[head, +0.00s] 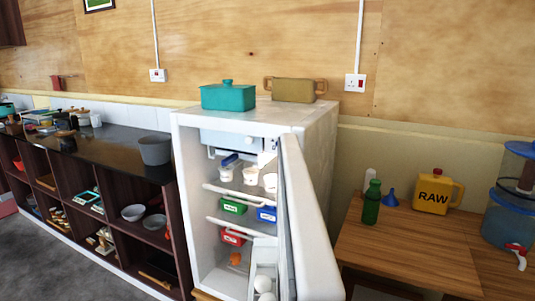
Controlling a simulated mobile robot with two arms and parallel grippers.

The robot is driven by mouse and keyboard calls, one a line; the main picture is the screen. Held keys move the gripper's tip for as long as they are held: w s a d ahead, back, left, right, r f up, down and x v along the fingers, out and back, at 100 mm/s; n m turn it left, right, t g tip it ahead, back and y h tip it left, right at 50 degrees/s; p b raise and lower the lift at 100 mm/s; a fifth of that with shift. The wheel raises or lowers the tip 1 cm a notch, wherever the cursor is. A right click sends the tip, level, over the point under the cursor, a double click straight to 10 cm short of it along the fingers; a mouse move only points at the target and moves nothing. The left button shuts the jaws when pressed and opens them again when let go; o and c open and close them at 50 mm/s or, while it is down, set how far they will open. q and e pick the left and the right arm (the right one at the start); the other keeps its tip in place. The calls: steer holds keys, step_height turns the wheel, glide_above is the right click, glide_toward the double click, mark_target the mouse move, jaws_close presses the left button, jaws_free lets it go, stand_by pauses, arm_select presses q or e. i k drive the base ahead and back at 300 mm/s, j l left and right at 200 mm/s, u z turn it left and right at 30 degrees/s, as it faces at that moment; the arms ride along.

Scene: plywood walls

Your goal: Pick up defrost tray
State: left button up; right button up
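The white fridge (183,200) stands open against the plywood wall. Its freezer compartment (228,139) is at the top inside, with a pale front. A thin pale strip shows just below the compartment; I cannot tell whether it is the defrost tray. A small dark blue item (230,159) lies just under it. Part of the space beneath the compartment is hidden behind the open fridge door (312,225). Neither of my grippers is in view.
White tubs (250,175) and green, blue and red boxes fill the shelves. A teal pot (228,96) and a tan dish (292,90) stand on top. A dark counter (100,145) is left; a wooden table (400,235) with a yellow RAW can (432,197) is right.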

mark_target(232, 155)
steer(key=i+j+z, duration=0.2)
steer(key=z, duration=0.25)
steer(key=i+j+z, duration=0.1)
steer(key=j+z, duration=0.35)
steer(key=l, duration=0.15)
